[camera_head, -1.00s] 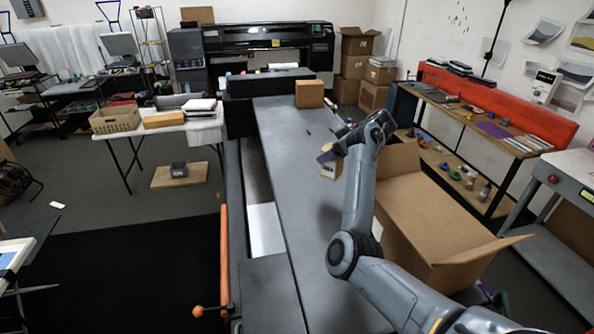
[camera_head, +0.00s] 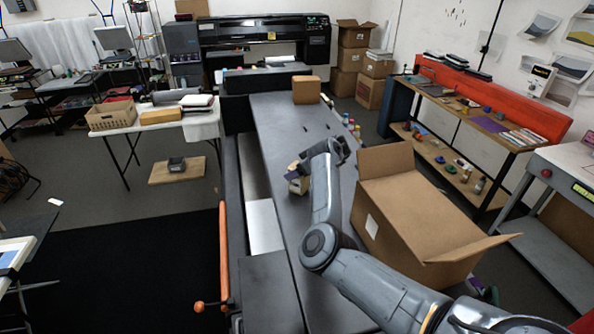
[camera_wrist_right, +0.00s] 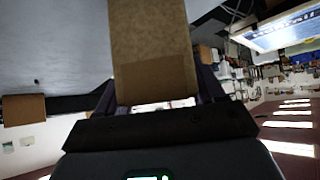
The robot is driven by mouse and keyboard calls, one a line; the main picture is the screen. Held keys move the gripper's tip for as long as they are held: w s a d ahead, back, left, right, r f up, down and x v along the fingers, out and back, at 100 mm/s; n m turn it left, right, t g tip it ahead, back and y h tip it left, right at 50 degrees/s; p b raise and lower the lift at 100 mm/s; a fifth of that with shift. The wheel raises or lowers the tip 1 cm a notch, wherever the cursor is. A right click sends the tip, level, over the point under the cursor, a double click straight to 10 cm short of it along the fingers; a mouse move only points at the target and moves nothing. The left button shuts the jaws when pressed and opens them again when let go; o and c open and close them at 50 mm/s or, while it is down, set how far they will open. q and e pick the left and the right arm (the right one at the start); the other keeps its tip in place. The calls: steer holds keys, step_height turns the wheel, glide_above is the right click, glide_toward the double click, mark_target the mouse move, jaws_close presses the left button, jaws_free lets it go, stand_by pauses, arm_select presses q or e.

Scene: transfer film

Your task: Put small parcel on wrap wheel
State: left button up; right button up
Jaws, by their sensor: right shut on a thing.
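The small parcel, a brown cardboard box (camera_head: 298,184), is held by my right gripper (camera_head: 304,168) over the middle of the long grey table. In the right wrist view the parcel (camera_wrist_right: 153,45) sits between the two dark fingers of the gripper (camera_wrist_right: 155,92), which is shut on it. The gripper and arm hide part of the parcel in the head view, and I cannot tell how far it is above the surface. I cannot make out a wrap wheel for certain. My left gripper is not in view.
Another brown box (camera_head: 306,90) stands at the table's far end. A large open carton (camera_head: 430,222) is right of my arm. Small coloured items line the table's right edge. The grey tabletop (camera_head: 285,125) is mostly clear.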

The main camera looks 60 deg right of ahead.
steer(key=shift+f, duration=0.3)
steer(key=shift+f, duration=0.25)
steer(key=o, duration=1.2)
steer(key=shift+o, duration=0.2)
steer(key=shift+r, duration=0.1)
